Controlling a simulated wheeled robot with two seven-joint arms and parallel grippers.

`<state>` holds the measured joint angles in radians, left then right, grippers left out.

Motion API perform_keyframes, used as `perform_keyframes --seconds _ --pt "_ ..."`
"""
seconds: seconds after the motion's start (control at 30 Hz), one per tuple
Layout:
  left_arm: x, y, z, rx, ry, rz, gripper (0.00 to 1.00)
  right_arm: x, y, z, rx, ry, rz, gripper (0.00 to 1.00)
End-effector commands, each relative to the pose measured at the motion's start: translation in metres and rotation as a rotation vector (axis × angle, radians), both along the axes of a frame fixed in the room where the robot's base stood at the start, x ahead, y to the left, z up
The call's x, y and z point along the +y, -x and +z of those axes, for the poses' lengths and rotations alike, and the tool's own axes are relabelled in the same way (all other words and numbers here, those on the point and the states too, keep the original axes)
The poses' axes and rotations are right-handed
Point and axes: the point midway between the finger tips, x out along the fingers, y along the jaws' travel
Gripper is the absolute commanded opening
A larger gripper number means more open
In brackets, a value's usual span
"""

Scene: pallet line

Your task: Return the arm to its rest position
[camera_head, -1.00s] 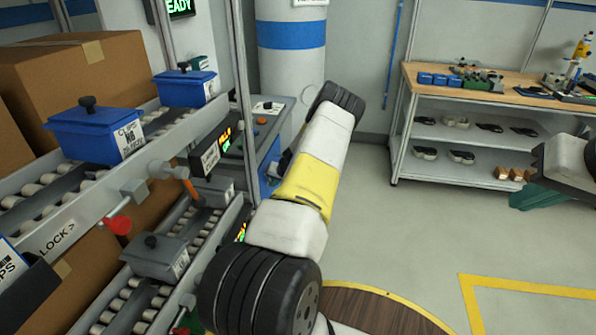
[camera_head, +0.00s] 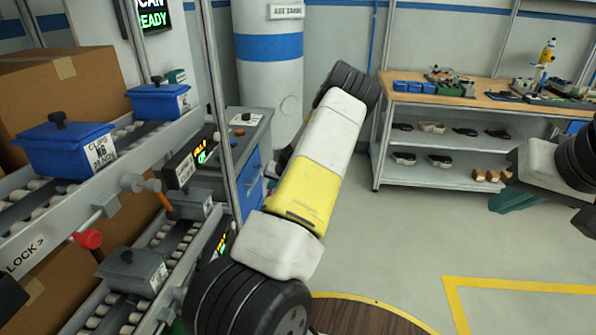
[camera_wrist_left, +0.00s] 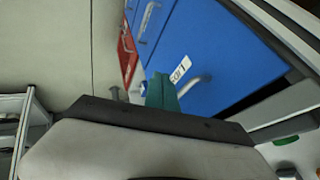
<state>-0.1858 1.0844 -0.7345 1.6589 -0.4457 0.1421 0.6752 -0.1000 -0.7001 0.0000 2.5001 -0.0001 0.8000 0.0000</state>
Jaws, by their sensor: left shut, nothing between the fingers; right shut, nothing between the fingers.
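My left arm (camera_head: 310,185), white and yellow with black joints, crosses the middle of the head view. Its gripper is mostly hidden behind the arm there. In the left wrist view the teal fingers of my left gripper (camera_wrist_left: 161,92) are together with nothing between them, in front of a blue cabinet (camera_wrist_left: 225,55). I cannot tell how far they are from it. My right arm (camera_head: 560,165) comes in at the right edge of the head view. The teal fingers of my right gripper (camera_head: 515,201) show below it, small, shut and empty over the floor.
A roller rack (camera_head: 110,185) with blue lidded bins (camera_head: 68,148) and grey bins (camera_head: 132,270) stands on the left, near my left arm. A workbench (camera_head: 480,98) with shelves is at the back right. A white column (camera_head: 268,75) stands behind. Open floor (camera_head: 400,245) lies between.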

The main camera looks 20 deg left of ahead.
Motion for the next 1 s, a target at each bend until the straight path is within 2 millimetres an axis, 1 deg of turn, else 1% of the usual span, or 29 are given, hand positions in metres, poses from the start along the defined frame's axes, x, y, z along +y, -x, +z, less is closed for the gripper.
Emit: perform_keyframes --seconds 0.2,0.27,0.37,0.47,0.5,0.67,0.7,0.87,0.9,0.97,1.0 --pt "-0.003 0.001 0.006 -0.003 0.008 0.004 0.0 0.0 0.0 0.0 0.0 0.0 0.0 0.0" --pt "-0.007 0.003 0.015 -0.011 0.024 0.012 0.0 0.0 0.0 0.0 0.0 0.0 0.0 0.0" --pt "-0.018 0.009 0.039 -0.027 0.077 0.037 0.0 0.0 0.0 0.0 0.0 0.0 0.0 0.0" --pt "-0.038 0.021 0.074 -0.045 0.153 0.058 0.0 0.0 0.0 0.0 0.0 0.0 0.0 0.0" --pt "-0.048 0.026 0.089 -0.052 0.185 0.062 0.0 0.0 0.0 0.0 0.0 0.0 0.0 0.0" --pt "-0.089 0.052 0.147 -0.073 0.313 0.05 0.0 0.0 0.0 0.0 0.0 0.0 0.0 0.0" --pt "-0.1 0.059 0.162 -0.08 0.344 0.038 0.0 0.0 0.0 0.0 0.0 0.0 0.0 0.0" --pt "-0.143 0.095 0.22 -0.101 0.454 -0.024 0.0 0.0 0.0 0.0 0.0 0.0 0.0 0.0" --pt "-0.154 0.106 0.234 -0.107 0.479 -0.043 0.0 0.0 0.0 0.0 0.0 0.0 0.0 0.0" --pt "-0.17 0.122 0.254 -0.114 0.511 -0.079 0.0 0.0 0.0 0.0 0.0 0.0 0.0 0.0" --pt "-0.181 0.134 0.268 -0.12 0.531 -0.105 0.0 0.0 0.0 0.0 0.0 0.0 0.0 0.0"
